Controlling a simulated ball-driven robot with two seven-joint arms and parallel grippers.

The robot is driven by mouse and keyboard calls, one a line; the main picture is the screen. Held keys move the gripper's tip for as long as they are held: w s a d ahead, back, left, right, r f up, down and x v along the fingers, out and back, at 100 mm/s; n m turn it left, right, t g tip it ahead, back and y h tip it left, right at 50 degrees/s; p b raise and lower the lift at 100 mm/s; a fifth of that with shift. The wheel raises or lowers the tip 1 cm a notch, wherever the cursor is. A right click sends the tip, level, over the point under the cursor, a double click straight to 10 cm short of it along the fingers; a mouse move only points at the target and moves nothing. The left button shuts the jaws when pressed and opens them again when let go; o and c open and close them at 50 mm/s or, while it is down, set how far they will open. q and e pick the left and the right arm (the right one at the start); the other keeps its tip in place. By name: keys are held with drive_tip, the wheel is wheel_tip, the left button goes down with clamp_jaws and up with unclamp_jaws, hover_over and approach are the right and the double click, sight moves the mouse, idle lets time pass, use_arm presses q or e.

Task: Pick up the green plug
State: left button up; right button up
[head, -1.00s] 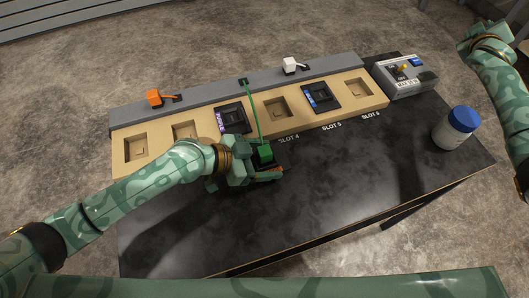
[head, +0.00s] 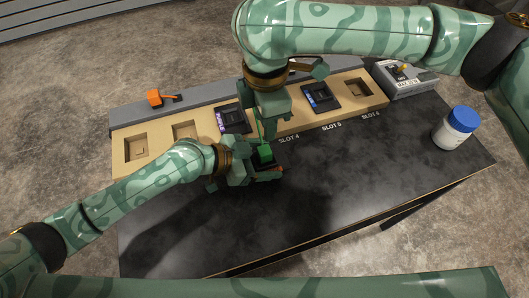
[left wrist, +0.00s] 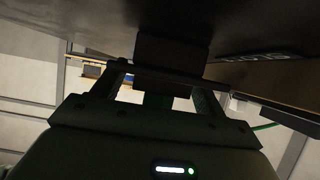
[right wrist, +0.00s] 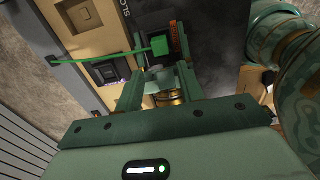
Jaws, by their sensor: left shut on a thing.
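The green plug (head: 264,153) sits on a dark module (head: 264,164) at the front of the console. The right wrist view shows the plug (right wrist: 160,45) with its green cable (right wrist: 95,58) running left. My left gripper (head: 256,176) is shut on the dark module, which shows between its fingers in the left wrist view (left wrist: 172,48). My right gripper (head: 266,128) is above the plug, pointing down. In the right wrist view its fingers (right wrist: 158,85) are apart and empty, with the plug just beyond the tips. Contact with the plug cannot be made out.
The tan slot console (head: 157,131) holds a purple-labelled module (head: 232,118) and a blue-labelled one (head: 321,97); some slots are empty. An orange plug (head: 155,97) lies on its grey rear ledge. A switch box (head: 397,84) and a blue-capped bottle (head: 457,130) stand right. The front table (head: 330,190) is clear.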

hover_over(263, 150)
drive_tip(key=f, duration=0.6)
drive_tip(key=shift+s+d, duration=0.2)
drive_tip(key=f, duration=0.5)
drive_tip(key=shift+w+a+f, duration=0.15)
drive_tip(key=shift+a+f, duration=0.1)
drive_tip(key=shift+f, duration=0.05)
drive_tip(key=c, duration=0.8)
